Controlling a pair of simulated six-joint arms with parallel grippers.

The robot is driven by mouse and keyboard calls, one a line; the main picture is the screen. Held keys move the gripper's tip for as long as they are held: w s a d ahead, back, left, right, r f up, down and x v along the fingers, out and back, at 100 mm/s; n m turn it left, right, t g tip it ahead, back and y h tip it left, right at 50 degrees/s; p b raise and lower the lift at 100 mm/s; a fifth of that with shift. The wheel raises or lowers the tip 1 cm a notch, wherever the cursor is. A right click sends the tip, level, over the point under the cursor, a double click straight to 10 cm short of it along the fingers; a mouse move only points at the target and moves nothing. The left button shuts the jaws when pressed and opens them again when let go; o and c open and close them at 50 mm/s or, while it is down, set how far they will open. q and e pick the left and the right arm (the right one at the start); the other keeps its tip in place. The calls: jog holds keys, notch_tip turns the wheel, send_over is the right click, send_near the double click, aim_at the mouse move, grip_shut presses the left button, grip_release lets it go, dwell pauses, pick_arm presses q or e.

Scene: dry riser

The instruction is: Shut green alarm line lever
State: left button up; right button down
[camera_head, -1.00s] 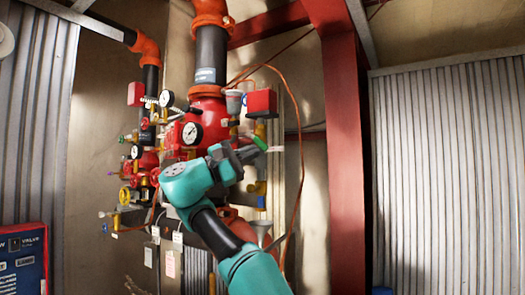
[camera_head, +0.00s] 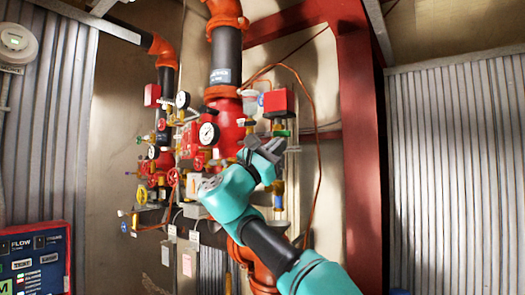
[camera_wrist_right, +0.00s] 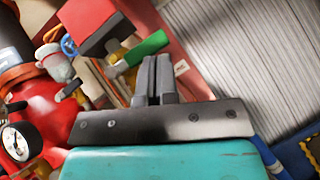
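The green lever (camera_wrist_right: 147,48) shows in the right wrist view just beyond my fingertips, below a red box, slanting up to the right. A green part (camera_head: 282,133) shows in the head view under the red box, right above my right gripper (camera_head: 272,150). My right gripper also shows in the right wrist view (camera_wrist_right: 155,75), its two fingers together with nothing visible between them. The fingertips are close to the lever; I cannot tell whether they touch it. My left gripper is in neither view.
The red box (camera_head: 278,103) sits above the lever. A thick red valve body (camera_head: 230,120) with a white gauge (camera_head: 209,133) stands to the left. A copper tube (camera_head: 316,150) loops on the right, before a red steel column (camera_head: 362,150).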

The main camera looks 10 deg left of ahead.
jog(key=shift+s+d+r, duration=0.1)
jog(key=shift+d+r, duration=0.2)
jog(key=shift+r, duration=0.05)
dwell(0.4)
jog(key=shift+f, duration=0.1)
